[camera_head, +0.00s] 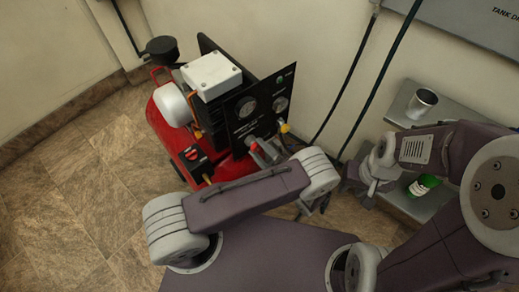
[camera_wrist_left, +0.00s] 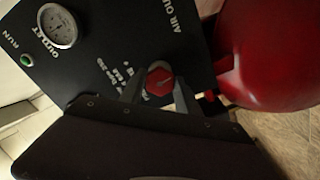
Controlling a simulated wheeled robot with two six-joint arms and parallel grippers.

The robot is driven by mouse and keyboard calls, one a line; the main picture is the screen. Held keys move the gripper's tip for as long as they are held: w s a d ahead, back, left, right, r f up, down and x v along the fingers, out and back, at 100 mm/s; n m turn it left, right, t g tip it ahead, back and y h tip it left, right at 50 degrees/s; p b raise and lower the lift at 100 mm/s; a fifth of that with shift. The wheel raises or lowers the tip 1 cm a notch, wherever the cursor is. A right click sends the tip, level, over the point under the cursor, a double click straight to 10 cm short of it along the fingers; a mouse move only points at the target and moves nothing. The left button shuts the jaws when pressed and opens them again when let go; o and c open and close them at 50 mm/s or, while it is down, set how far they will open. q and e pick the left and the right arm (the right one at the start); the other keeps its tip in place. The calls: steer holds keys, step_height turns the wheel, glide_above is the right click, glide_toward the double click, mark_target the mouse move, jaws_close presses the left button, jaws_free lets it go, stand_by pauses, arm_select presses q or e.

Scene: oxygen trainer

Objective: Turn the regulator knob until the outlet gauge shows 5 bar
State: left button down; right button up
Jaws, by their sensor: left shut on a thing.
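The red regulator knob (camera_wrist_left: 160,81) sits between the two fingers of my left gripper (camera_wrist_left: 160,92) in the left wrist view. The gripper is shut on it, at the black panel (camera_wrist_left: 112,55). The outlet gauge (camera_wrist_left: 57,26) is a round white dial at the upper left of the wrist view. Its needle is too small to read. My right gripper (camera_head: 371,185) is away from the panel, near the grey shelves, its jaws unclear.
The red compressor tank (camera_head: 165,130) stands behind the panel and also shows in the wrist view (camera_wrist_left: 275,55). Dark hoses (camera_head: 355,80) hang along the wall.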

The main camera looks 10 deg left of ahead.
arm_select(q)
steer(key=c, duration=0.9)
jaws_free()
steer(key=shift+a, duration=0.1)
steer(key=v, duration=0.9)
